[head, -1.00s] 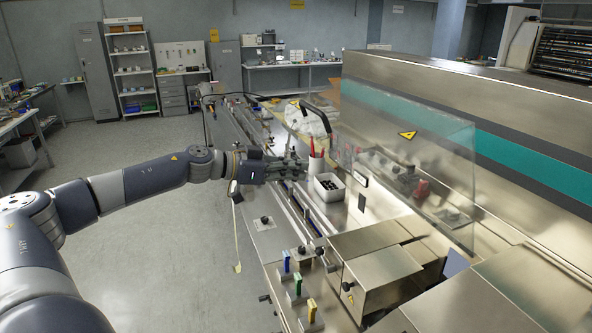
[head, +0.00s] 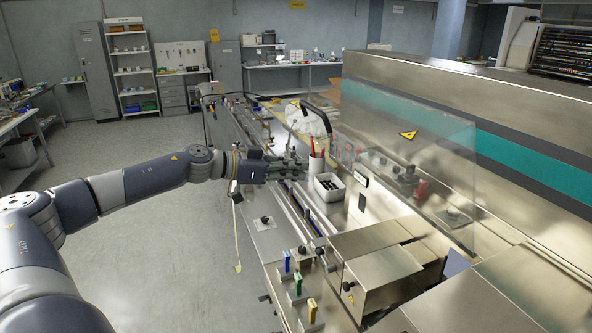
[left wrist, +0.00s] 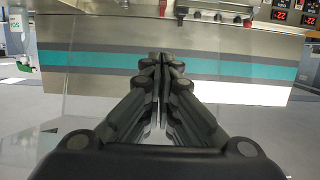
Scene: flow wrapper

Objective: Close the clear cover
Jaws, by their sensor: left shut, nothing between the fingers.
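The clear cover (head: 435,150) is a large transparent panel with a yellow warning triangle, standing raised along the machine at the right in the head view. Reflections show in it, and the teal stripe behind it is visible through it. My left gripper (head: 298,167) is shut and empty, left of the cover and apart from it, by a white cup and a small bin. In the left wrist view my shut fingers (left wrist: 162,60) point toward the steel machine side with the teal stripe. The cover cannot be clearly made out there. My right gripper is not in view.
A white cup with red items (head: 316,163) and a white bin of dark parts (head: 329,187) stand right beside the left gripper. A black curved bar (head: 318,106) rises behind. Blue, green and yellow tabs (head: 298,285) line the near edge. The floor at left is clear.

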